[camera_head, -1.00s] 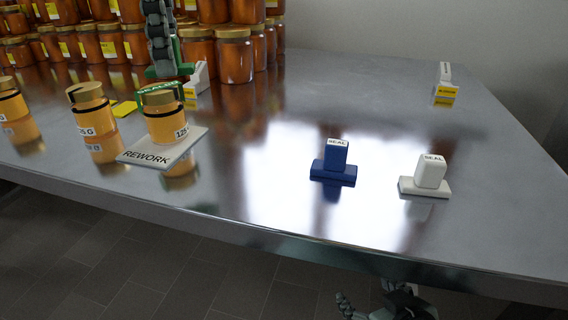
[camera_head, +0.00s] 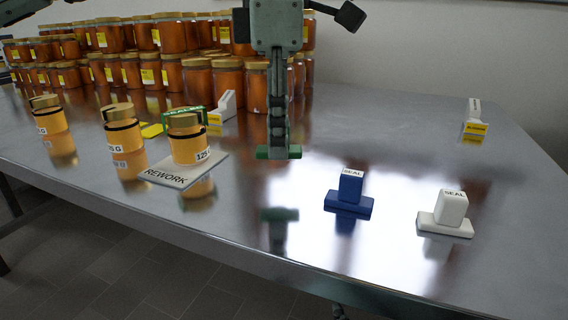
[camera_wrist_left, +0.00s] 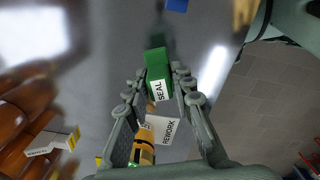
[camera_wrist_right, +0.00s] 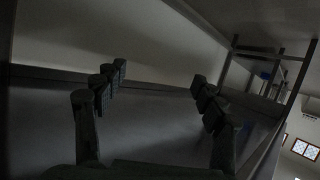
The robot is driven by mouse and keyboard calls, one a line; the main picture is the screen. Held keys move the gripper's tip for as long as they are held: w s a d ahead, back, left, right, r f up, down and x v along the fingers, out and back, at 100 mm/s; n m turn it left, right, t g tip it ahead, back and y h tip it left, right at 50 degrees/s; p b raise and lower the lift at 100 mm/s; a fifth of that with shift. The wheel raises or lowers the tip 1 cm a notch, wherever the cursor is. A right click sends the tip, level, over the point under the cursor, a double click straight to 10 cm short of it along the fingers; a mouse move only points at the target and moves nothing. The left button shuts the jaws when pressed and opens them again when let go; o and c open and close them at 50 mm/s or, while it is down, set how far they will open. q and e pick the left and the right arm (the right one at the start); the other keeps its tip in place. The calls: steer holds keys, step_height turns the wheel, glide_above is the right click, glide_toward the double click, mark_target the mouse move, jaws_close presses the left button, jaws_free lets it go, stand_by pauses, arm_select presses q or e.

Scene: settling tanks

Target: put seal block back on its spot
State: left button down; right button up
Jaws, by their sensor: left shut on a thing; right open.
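My left gripper (camera_head: 278,140) is shut on the green seal block (camera_head: 278,153) and holds it above the steel table, left of the blue seal block (camera_head: 350,190). In the left wrist view the green block (camera_wrist_left: 158,78), labelled SEAL, sits between the fingertips. The blue seal block and a white seal block (camera_head: 450,207) stand upright on the table at the right. My right gripper (camera_wrist_right: 158,78) is open and empty in the right wrist view.
A jar (camera_head: 188,140) stands on the REWORK plate (camera_head: 172,174); two more jars stand left of it. Stacked jars (camera_head: 150,70) fill the back left. A white holder with a yellow label (camera_head: 474,122) stands at the back right. The front middle of the table is clear.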

mark_target(284, 186)
arm_select(q)
steer(key=shift+d+f, duration=0.2)
steer(key=shift+d, duration=0.1)
steer(key=shift+f, duration=0.35)
step_height(284, 186, down, 3)
steer(key=shift+f, duration=0.1)
arm_select(e)
steer(key=shift+w+a+r+t+y, duration=0.2)
steer(key=shift+a+r+t, duration=0.2)
steer(key=shift+r, duration=0.2)
steer(key=shift+w+a+r+t+y, duration=0.1)
steer(key=shift+a+r+t+y, duration=0.1)
steer(key=shift+a+r+t, duration=0.3)
arm_select(q)
steer(key=shift+f, duration=0.1)
arm_select(e)
steer(key=shift+d+r, duration=0.1)
arm_select(q)
steer(key=shift+f+b, duration=0.1)
steer(key=shift+b, duration=0.25)
arm_select(e)
steer(key=shift+r, duration=0.3)
arm_select(q)
steer(key=c, duration=1.3)
jaws_free()
arm_select(e)
steer(key=shift+a+r, duration=0.15)
steer(key=shift+a, duration=0.05)
